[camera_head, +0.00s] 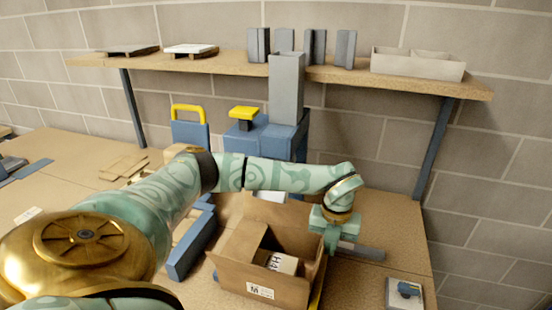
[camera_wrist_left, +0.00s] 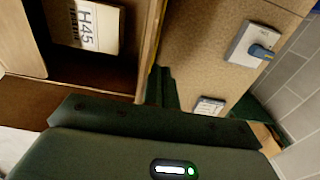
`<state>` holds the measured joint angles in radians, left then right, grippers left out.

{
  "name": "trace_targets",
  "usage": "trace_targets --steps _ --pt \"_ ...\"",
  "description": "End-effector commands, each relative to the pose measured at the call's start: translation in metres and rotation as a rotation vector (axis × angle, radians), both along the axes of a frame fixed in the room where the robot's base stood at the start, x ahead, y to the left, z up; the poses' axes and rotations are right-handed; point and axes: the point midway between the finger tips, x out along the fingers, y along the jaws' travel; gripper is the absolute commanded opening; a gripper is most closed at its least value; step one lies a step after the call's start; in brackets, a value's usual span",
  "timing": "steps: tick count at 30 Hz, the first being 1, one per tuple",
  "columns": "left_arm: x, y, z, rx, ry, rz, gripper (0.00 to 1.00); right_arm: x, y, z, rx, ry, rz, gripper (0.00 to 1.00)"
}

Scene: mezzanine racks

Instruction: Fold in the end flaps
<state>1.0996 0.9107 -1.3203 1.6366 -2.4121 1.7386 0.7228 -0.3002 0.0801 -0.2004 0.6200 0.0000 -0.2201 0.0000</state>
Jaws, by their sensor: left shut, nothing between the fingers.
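An open brown cardboard carton (camera_head: 235,278) stands on the bench at the centre of the head view, a white label on its front. A flap (camera_head: 243,240) slants at its left end. Inside lies a pale box marked H45 (camera_head: 284,263), which also shows in the left wrist view (camera_wrist_left: 96,24). My left gripper (camera_head: 331,246) is shut and empty, pointing down at the carton's right end. In the left wrist view its fingers (camera_wrist_left: 161,86) are together beside the carton's wall edge (camera_wrist_left: 150,45); I cannot tell whether they touch it. My right gripper is out of view.
A blue rail (camera_head: 190,247) lies left of the carton. Blue equipment with a yellow top (camera_head: 243,113) stands behind my left arm, beneath a wall shelf (camera_head: 220,69) carrying grey parts and trays. A small blue-handled device (camera_head: 405,291) sits at the bench's front right. Flat cardboard (camera_head: 124,168) lies left.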

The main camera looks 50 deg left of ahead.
Motion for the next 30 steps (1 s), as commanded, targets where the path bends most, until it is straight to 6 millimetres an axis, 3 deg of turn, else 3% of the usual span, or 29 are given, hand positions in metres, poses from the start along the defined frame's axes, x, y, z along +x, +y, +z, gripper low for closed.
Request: trace_targets --steps 30 --pt "-0.03 0.048 0.0 -0.001 -0.001 -0.001 0.0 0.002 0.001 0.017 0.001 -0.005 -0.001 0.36"
